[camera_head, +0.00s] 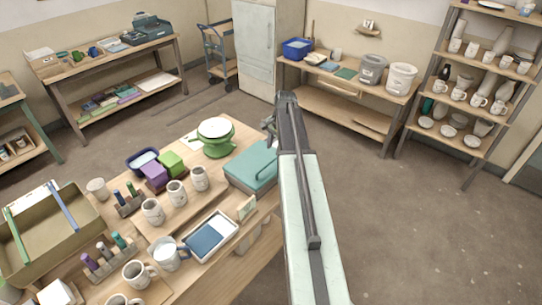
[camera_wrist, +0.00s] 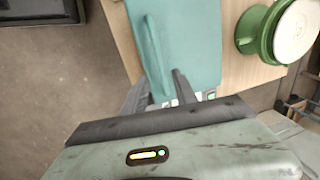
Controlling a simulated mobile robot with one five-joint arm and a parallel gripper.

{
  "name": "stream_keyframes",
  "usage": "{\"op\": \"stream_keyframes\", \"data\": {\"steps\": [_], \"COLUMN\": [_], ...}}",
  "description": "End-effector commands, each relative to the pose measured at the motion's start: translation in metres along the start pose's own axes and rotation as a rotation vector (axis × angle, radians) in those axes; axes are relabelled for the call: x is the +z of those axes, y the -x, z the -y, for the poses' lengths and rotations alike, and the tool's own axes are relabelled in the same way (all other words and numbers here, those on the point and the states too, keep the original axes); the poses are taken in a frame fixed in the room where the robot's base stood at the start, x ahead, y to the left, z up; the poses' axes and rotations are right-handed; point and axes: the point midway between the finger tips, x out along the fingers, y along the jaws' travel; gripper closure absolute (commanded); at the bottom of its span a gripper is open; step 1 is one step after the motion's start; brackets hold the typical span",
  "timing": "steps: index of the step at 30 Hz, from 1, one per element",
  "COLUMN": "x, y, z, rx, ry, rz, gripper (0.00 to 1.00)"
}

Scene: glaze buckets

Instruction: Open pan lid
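A teal flat box with a closed-looking lid (camera_head: 252,167) lies at the right end of the near worktable, with a raised teal bar along its right side. In the wrist view the teal lid (camera_wrist: 190,45) fills the upper middle. Small pale and green squares show at its near edge. My gripper (camera_wrist: 161,75) is over this edge, its two dark fingers apart on either side of the teal bar. I cannot tell whether they touch it. In the head view my gripper (camera_head: 270,125) is partly hidden by my arm.
A green banding wheel (camera_head: 216,138) with a white top stands just behind the box. A blue-and-white tray (camera_head: 210,237), several mugs and purple and green blocks (camera_head: 171,163) crowd the table. Open floor (camera_head: 430,225) lies to the right.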

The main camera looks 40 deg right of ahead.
Motion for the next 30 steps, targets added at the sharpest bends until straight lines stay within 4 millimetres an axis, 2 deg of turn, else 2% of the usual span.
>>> {"op": "stream_keyframes", "data": {"steps": [5, 8, 18, 20, 29, 30], "x": [-0.001, -0.001, 0.0, 0.0, 0.0, 0.0], "y": [-0.004, -0.013, -0.071, -0.078, -0.079, -0.079], "z": [-0.002, -0.002, -0.003, -0.002, -0.001, -0.001], "rx": [0.0, 0.001, 0.001, 0.001, 0.001, 0.001], "ry": [-0.001, 0.0, 0.002, 0.002, 0.002, 0.002], "rz": [0.0, 0.0, 0.0, 0.0, 0.0, 0.0], "gripper": [0.66, 0.66, 0.66, 0.66, 0.66, 0.72]}}
